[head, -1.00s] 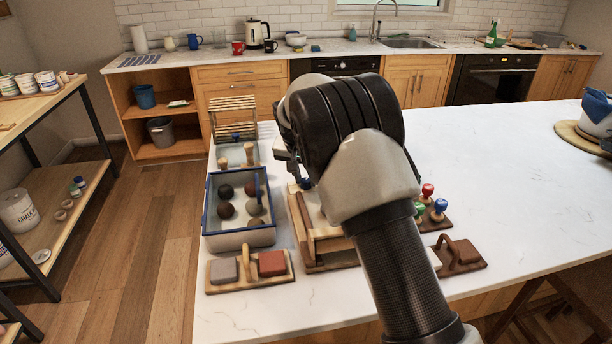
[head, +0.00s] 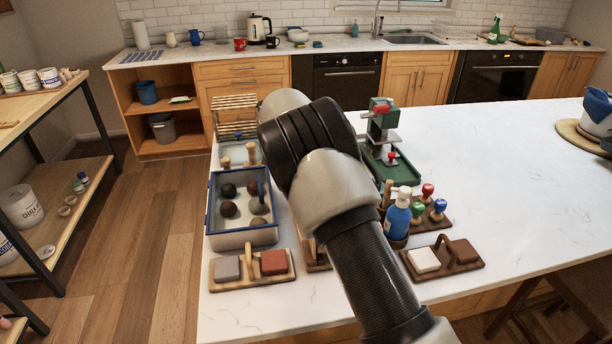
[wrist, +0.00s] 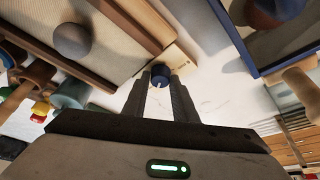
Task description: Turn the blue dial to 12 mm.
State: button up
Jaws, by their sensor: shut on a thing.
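The blue dial (wrist: 160,75) is at the end of a wooden bar (wrist: 135,22) in the wrist view. My gripper (wrist: 161,80) has its two dark fingers on either side of the dial, closed on it. A pale strip (wrist: 176,58) lies beside the dial, but no millimetre marks can be read on it. The bar belongs to a wooden frame with a grey ball (wrist: 72,40) on its pale surface. In the head view my arm hides the dial, my fingers and most of the wooden frame; a small part of the frame (head: 314,254) shows.
A blue-rimmed tray (head: 243,238) with several balls stands left of my arm; its blue rim (wrist: 240,42) also shows close by in the wrist view. A green press (head: 382,135), a blue bottle (head: 397,217) and stamps (head: 427,193) stand right.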

jog(key=o, duration=1)
jog(key=shift+r, duration=0.1)
jog(key=v, duration=1.7)
jog(key=shift+r+p, duration=0.1)
jog(key=shift+p, duration=0.3)
